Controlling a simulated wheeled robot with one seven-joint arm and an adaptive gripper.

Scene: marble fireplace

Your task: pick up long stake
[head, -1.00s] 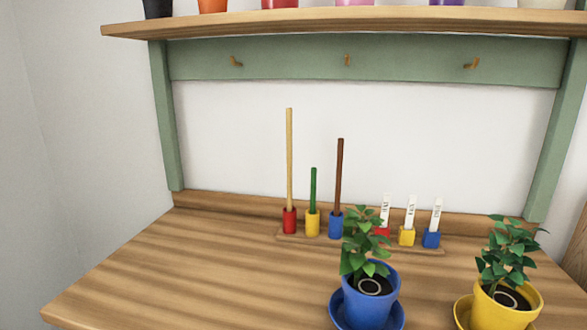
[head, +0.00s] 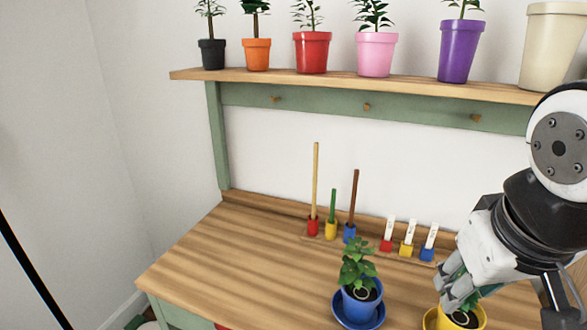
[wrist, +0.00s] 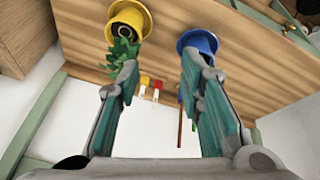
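The long tan stake (head: 315,182) stands upright in a red holder (head: 313,227) at the left end of the rack at the back of the bench. A short green stake (head: 333,205) in a yellow holder and a brown stake (head: 353,198) in a blue holder stand to its right. My gripper (head: 456,284) is over the bench's right side by the yellow pot, well apart from the long stake. In the wrist view my gripper (wrist: 159,62) is open and empty. The brown stake (wrist: 180,127) shows there, but I cannot make out the long stake.
A plant in a blue pot (head: 360,305) stands in front of the rack. Another plant's yellow pot (head: 465,320) is below my gripper. White labels (head: 409,230) stand in the rack's right part. Potted plants line the shelf (head: 300,82) above. The bench's left side (head: 225,250) is clear.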

